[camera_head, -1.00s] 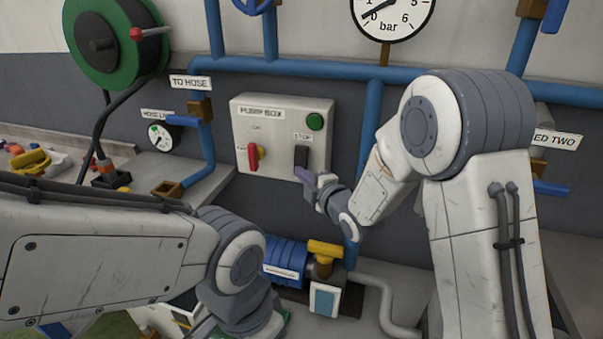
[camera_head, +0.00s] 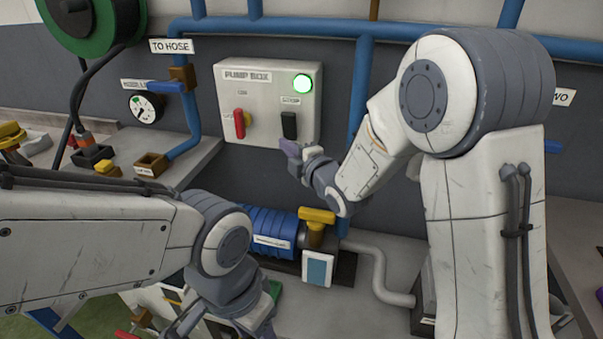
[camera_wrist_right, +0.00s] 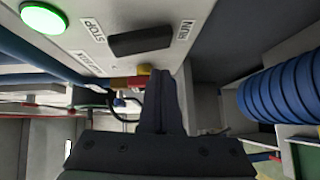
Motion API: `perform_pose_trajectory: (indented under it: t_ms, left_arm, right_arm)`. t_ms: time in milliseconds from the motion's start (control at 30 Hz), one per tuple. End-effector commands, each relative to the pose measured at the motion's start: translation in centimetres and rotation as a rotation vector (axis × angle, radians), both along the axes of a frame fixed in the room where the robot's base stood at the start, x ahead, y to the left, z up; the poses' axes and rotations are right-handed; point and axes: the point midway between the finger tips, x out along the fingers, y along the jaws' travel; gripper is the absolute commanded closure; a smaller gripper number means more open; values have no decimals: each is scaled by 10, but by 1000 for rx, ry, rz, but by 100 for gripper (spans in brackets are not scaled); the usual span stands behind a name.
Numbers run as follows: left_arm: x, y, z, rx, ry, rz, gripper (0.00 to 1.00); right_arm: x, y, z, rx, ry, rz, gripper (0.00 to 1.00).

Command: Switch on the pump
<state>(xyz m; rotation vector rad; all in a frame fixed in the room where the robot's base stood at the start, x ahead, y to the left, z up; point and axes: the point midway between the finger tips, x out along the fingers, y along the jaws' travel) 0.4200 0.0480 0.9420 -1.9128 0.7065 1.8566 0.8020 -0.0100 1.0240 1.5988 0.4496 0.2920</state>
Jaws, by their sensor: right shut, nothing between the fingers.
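The white pump box (camera_head: 228,95) is on the wall. Its red switch handle (camera_head: 239,124) stands upright below a small label. The black rocker (camera_head: 289,125) is to its right, under the STOP label. The green lamp (camera_head: 302,84) above glows brightly. In the right wrist view the rocker (camera_wrist_right: 140,40) lies between the STOP label and another label, and the lamp (camera_wrist_right: 45,18) is lit. My right gripper (camera_head: 289,149) is shut and empty, just below the rocker and, as far as I can tell, apart from it.
Below the box is a blue pump (camera_head: 268,228) with a yellow valve handle (camera_head: 317,216). Blue pipes (camera_head: 360,100) run beside and above the box. A small gauge (camera_head: 143,107) is at the left. My arms cover much of the foreground.

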Motion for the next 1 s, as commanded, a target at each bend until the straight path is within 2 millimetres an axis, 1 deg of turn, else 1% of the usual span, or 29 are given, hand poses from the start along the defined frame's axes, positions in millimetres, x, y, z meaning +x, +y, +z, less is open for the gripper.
perform_pose_trajectory:
  t_ms: [33,67,100,133,367,400,600,800,1000]
  left_arm:
    - [0,0,-16,0,0,0,48]
    - [0,0,-20,1,1,0,48]
    - [0,0,-17,1,2,0,48]
    - [0,0,-18,1,1,0,48]
    - [0,0,-30,0,0,0,48]
    - [0,0,-44,0,0,0,48]
    - [0,0,-70,1,1,0,48]
    - [0,0,-81,1,1,0,48]
    - [0,0,-82,0,0,0,48]
  right_arm:
    - [-8,4,-10,-1,-3,3,100]
    - [-13,5,-11,-1,-3,2,100]
    - [-22,-5,-8,-1,0,-5,100]
    - [-29,-9,-9,-1,0,-5,100]
    - [-80,-27,-17,0,-1,6,100]
    - [-79,-26,-20,2,-7,11,100]
    - [-89,-31,-20,2,-4,12,100]
    - [-95,-36,-19,0,-2,8,100]
    - [-97,-37,-17,0,1,6,100]
